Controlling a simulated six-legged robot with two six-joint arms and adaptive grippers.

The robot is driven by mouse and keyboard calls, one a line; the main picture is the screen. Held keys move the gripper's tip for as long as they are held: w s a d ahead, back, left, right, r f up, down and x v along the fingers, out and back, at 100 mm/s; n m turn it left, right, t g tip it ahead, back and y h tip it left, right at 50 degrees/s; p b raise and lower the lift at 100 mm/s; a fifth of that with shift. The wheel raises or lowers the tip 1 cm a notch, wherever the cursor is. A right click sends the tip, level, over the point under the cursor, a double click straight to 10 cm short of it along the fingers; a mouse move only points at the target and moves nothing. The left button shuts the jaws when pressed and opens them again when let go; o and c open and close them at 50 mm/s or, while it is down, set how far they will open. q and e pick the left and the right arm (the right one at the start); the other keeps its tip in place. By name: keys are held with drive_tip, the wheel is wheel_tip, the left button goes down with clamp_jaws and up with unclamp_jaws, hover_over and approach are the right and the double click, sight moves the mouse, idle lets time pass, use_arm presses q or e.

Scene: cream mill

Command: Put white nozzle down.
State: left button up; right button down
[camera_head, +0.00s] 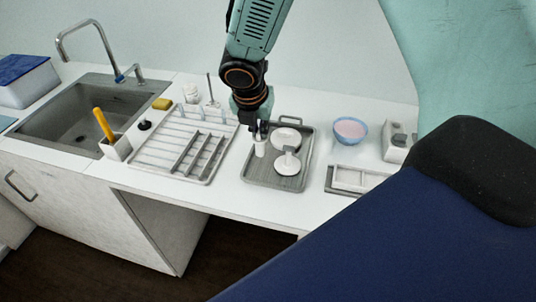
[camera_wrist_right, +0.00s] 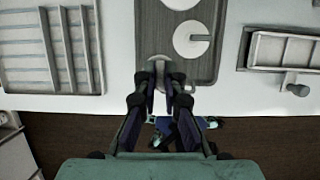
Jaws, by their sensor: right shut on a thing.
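My right gripper (camera_head: 260,137) points down at the left part of a grey tray (camera_head: 262,174). It is shut on the white nozzle (camera_head: 260,149), a small pale upright piece below the fingers. The nozzle also shows between the fingertips in the right wrist view (camera_wrist_right: 160,66), partly hidden by them. I cannot tell whether its lower end touches the tray. Two white round parts, one farther back (camera_head: 286,137) and one nearer (camera_head: 287,164), lie on the tray to the right of the nozzle. My left gripper is not in view.
A white drying rack (camera_head: 165,151) stands left of the tray. A blue bowl (camera_head: 350,131) with pink contents, a small grey-white device (camera_head: 396,145) and a shallow grey-white tray (camera_head: 357,180) are on the right. A sink (camera_head: 80,112) is far left. The tray's front is clear.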

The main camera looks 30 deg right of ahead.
sight(257, 152)
drive_tip(key=f, duration=0.2)
drive_tip(key=f+b, duration=0.1)
drive_tip(key=f, duration=0.2)
drive_tip(key=a+f+b, duration=0.1)
drive_tip(key=f, duration=0.1)
drive_tip(key=shift+w+f, duration=0.15)
drive_tip(key=shift+w, duration=0.1)
drive_tip(key=shift+s+d+f, duration=0.1)
drive_tip(key=shift+d+f, duration=0.1)
drive_tip(key=shift+f, duration=0.1)
drive_tip(key=shift+s+d, duration=0.15)
drive_tip(key=shift+d, duration=0.05)
drive_tip(key=shift+a, duration=0.35)
drive_tip(key=shift+w+a+f+b, duration=0.1)
drive_tip(key=shift+w+b, duration=0.15)
drive_tip(key=shift+b, duration=0.1)
drive_tip(key=c, duration=1.8)
unclamp_jaws()
drive_tip(key=o, duration=0.3)
drive_tip(key=shift+s+d, duration=0.25)
drive_tip(key=shift+d, duration=0.05)
drive_tip(key=shift+o, duration=0.2)
drive_tip(key=shift+w+a, duration=0.1)
